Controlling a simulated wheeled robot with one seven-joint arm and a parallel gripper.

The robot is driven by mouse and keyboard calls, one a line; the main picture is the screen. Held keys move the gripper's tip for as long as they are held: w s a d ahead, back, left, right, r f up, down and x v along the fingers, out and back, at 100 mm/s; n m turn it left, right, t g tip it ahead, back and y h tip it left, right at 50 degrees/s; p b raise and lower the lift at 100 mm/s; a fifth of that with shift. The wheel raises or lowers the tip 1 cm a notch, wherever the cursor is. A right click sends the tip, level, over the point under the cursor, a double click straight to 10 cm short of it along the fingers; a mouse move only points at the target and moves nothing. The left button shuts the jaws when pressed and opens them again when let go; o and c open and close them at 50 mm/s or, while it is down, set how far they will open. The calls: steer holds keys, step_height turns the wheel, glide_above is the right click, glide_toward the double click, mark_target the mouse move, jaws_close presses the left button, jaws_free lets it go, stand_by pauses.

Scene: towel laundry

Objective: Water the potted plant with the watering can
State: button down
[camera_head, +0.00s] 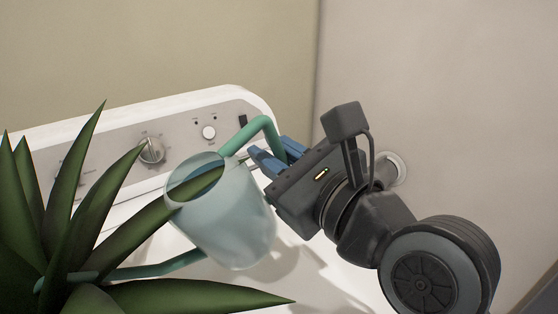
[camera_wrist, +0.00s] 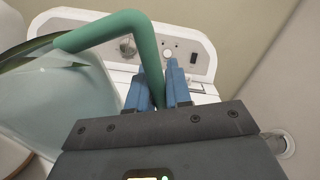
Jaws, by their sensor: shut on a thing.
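The watering can (camera_head: 228,221) has a pale translucent body, a green handle and a thin green spout. My gripper (camera_head: 270,158) is shut on its handle, with the blue fingers on both sides of it. In the wrist view, the fingers (camera_wrist: 159,85) close around the lower part of the green handle, and the can body (camera_wrist: 62,100) is at the left. The can is tilted, and its spout points left into the potted plant (camera_head: 75,225). The spout tip is among the long green leaves at the lower left. The plant's pot is not visible, and I see no water stream.
A white washing machine (camera_head: 235,100) with a knob panel stands behind the can. The machine's white top lies below the can. A beige wall (camera_head: 430,70) is close on the right, with a round metal fitting (camera_head: 393,168) behind my arm.

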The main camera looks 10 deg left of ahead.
steer(key=shift+s+a+r+n, duration=0.15)
steer(key=shift+r+n, duration=0.05)
steer(key=shift+r, duration=0.35)
steer(key=shift+s+a+r+n, duration=0.1)
steer(key=shift+s+r+n, duration=0.1)
steer(key=shift+r, duration=0.3)
step_height(320, 180, up, 8)
steer(key=s+a+n+p, duration=0.1)
steer(key=s+n+p, duration=0.1)
steer(key=p, duration=0.5)
steer(key=shift+a+f+n, duration=0.25)
steer(key=shift+a+n, duration=0.15)
steer(key=shift+n, duration=0.4)
stand_by(1.0)
steer(key=f+m+p, duration=0.1)
steer(key=f, duration=0.2)
steer(key=w+d+f+m+p, duration=0.1)
steer(key=f, duration=0.1)
steer(key=w+f+m+p, duration=0.1)
steer(key=f+m+p, duration=0.1)
steer(key=f, duration=0.1)
steer(key=shift+w+d+f, duration=0.25)
steer(key=shift+d+f, duration=0.1)
steer(key=w+d+f+m+b, duration=0.4)
steer(key=w+d+f+b, duration=0.1)
steer(key=w+f, duration=0.1)
steer(key=shift+w+d+f+m, duration=0.15)
steer(key=shift+d+f+m, duration=0.1)
steer(key=shift+m, duration=0.15)
